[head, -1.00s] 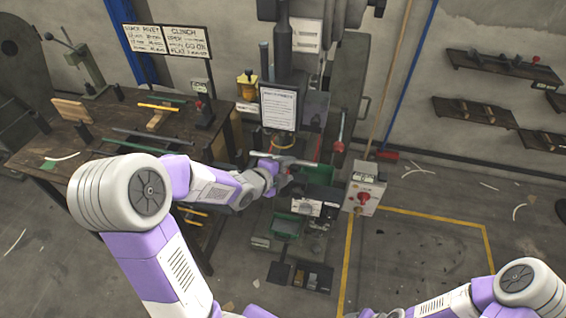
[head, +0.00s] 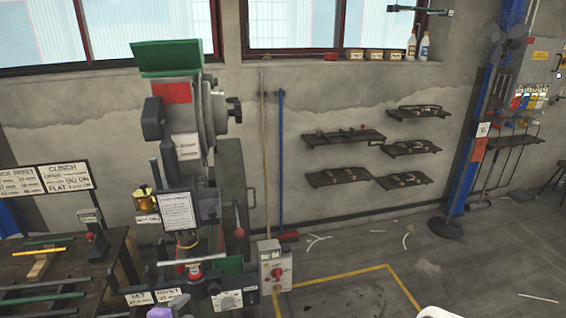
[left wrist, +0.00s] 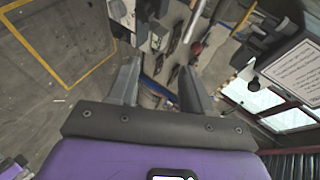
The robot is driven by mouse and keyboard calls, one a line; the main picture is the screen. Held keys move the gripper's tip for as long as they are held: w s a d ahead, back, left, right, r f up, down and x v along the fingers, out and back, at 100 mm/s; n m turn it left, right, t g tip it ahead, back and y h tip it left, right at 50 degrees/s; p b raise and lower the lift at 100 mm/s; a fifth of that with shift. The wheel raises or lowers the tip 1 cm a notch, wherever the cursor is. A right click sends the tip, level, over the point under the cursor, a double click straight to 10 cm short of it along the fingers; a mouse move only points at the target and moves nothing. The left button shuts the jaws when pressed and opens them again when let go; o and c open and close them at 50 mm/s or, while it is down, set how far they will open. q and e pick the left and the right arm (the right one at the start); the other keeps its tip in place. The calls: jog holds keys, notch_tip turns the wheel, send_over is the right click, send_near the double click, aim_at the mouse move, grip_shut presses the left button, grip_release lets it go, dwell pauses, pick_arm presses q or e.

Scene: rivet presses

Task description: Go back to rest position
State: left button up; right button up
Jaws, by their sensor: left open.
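My left gripper (left wrist: 158,78) shows in the left wrist view with its two grey fingers apart and nothing between them. The rivet press (head: 180,115) stands against the wall at the left of the head view, with a green top and a red plate. A pale metal bar (head: 193,261) lies across its lower working area, above a red part. I cannot make out my left gripper clearly in the head view. My right gripper is not in view; only a white piece of my arm shows at the bottom edge.
A workbench (head: 75,290) with strips stands at the left. A control box (head: 274,268) with a red knob stands beside the press. Yellow-marked floor (head: 345,295) to its right is mostly clear. Wall shelves (head: 345,137) and a blue post (head: 470,160) stand farther right.

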pick_arm(q)
jog(key=s+d+f+n+g, duration=0.2)
jog(key=s+d+f+n, duration=0.15)
jog(key=f, duration=0.25)
jog(key=s+d+f+n+g, duration=0.2)
jog(key=f+n, duration=0.2)
jog(key=f, duration=0.3)
jog(key=s+d+f+n+g, duration=0.2)
jog(key=d+f+n, duration=0.15)
jog(key=f, duration=0.25)
jog(key=s+d+f+n+g, duration=0.3)
jog(key=s+f+n, duration=0.2)
jog(key=s, duration=0.2)
jog(key=s+d+f+n+g+h, duration=0.1)
jog(key=s+d+f+n+g, duration=0.1)
jog(key=s+d+f+n, duration=0.2)
jog(key=s+f, duration=0.2)
jog(key=s, duration=0.1)
jog(key=shift+s+n+g+h, duration=0.15)
jog(key=shift+n+g+h, duration=0.15)
jog(key=shift+n+g, duration=0.1)
